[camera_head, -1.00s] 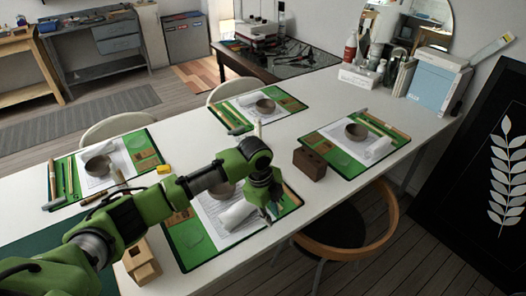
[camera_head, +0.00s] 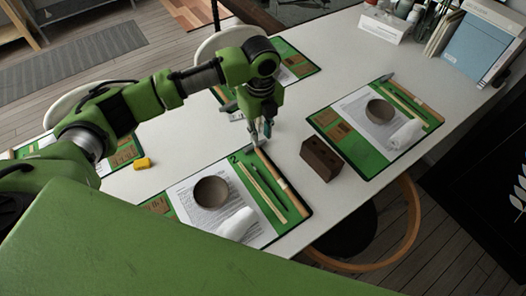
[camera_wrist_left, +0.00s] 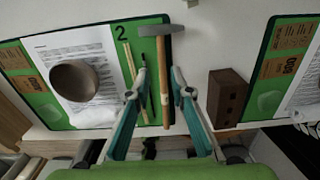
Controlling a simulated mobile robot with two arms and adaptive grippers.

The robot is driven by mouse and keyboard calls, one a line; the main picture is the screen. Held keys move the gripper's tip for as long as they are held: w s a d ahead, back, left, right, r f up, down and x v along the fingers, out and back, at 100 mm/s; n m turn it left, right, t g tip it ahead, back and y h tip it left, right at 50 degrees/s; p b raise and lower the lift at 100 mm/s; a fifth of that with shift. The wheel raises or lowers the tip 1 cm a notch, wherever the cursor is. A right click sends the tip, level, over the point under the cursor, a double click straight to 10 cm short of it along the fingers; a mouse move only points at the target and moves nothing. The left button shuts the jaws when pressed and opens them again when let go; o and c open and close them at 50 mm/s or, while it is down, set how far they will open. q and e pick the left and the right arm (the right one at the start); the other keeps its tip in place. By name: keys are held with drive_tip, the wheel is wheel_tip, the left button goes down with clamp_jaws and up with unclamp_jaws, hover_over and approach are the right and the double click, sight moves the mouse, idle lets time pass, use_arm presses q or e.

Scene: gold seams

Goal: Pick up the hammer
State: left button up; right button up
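The hammer, with a wooden handle and a grey metal head, lies at the right edge of the green mat marked 2 (camera_head: 180,199). Its handle (camera_head: 283,184) shows in the head view, while the gripper covers part of the head end. In the left wrist view the hammer (camera_wrist_left: 163,85) lies with its head toward the top. My left gripper (camera_head: 262,133) is above the head end of the hammer. In the left wrist view its fingertips (camera_wrist_left: 164,92) are apart, one on each side of the handle, with nothing held. My right gripper is not in view.
A brown brick-like block (camera_head: 320,158) stands right of the hammer. A brown bowl (camera_head: 211,192), a white roll (camera_head: 236,224) and thin sticks (camera_head: 262,189) are on the same mat. A yellow object (camera_head: 142,163) lies to the left. Another set mat (camera_head: 353,150) is beyond the block.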

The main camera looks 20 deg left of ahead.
sight(263, 156)
use_arm(q)
wheel_tip(263, 156, down, 3)
drive_tip(key=shift+s+f, duration=0.1)
drive_tip(key=shift+s, duration=0.05)
drive_tip(key=f+p, duration=0.1)
drive_tip(key=f, duration=0.2)
drive_tip(key=shift+d, duration=0.2)
drive_tip(key=f, duration=0.3)
drive_tip(key=shift+d+f+p, duration=0.2)
drive_tip(key=shift+f+p, duration=0.1)
drive_tip(key=shift+f, duration=0.25)
clamp_jaws()
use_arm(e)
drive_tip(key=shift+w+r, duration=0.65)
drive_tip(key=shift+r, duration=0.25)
